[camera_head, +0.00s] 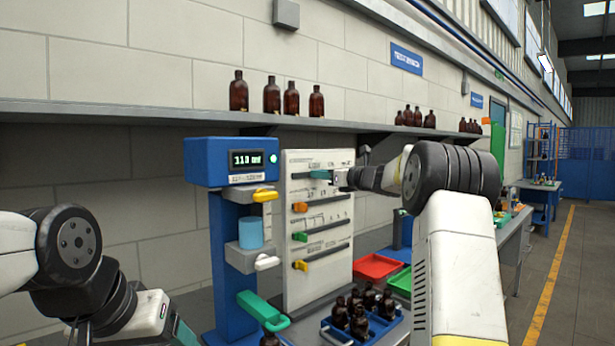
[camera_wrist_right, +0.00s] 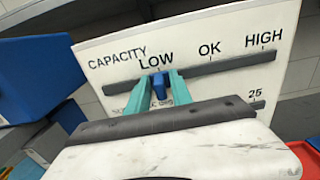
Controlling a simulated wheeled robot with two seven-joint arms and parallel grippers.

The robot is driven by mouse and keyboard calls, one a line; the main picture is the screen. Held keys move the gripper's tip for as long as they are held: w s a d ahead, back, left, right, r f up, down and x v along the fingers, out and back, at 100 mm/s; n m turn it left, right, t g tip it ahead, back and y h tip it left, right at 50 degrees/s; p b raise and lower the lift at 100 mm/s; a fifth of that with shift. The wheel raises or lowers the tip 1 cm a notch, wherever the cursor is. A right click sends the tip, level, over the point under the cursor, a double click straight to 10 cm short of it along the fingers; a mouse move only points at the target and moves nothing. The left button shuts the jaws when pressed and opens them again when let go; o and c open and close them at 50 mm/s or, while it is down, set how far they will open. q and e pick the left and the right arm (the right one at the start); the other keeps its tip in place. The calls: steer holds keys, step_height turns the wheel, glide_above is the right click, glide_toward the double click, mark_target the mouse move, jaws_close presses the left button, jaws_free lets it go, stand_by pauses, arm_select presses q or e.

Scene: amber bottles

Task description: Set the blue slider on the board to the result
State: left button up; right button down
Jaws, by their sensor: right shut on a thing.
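The white board (camera_head: 318,255) stands upright with several horizontal slots. Its top slot, labelled CAPACITY with LOW, OK and HIGH, shows in the right wrist view. The blue slider (camera_wrist_right: 159,88) sits in that slot just under LOW. My right gripper (camera_wrist_right: 161,90) is shut on it, one teal finger on each side; in the head view the gripper (camera_head: 322,174) reaches the board's upper part. The display (camera_head: 247,159) on the blue machine reads about 113, its unit too small to read surely. My left gripper (camera_head: 165,322) is low at the left, its fingertips not clear.
Orange, green and yellow sliders (camera_head: 300,207) sit in the lower slots. The blue machine (camera_head: 205,176) with a blue cup (camera_head: 250,232) and green handle (camera_head: 262,308) stands left of the board. A blue crate of bottles (camera_head: 392,329) and a red tray (camera_head: 377,266) are at right.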

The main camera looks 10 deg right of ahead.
steer(key=c, duration=1.4)
jaws_free()
steer(key=shift+d, duration=0.1)
steer(key=shift+c, duration=0.2)
steer(key=v, duration=0.7)
steer(key=shift+s+d, duration=0.25)
steer(key=shift+s, duration=0.05)
steer(key=shift+f, duration=0.1)
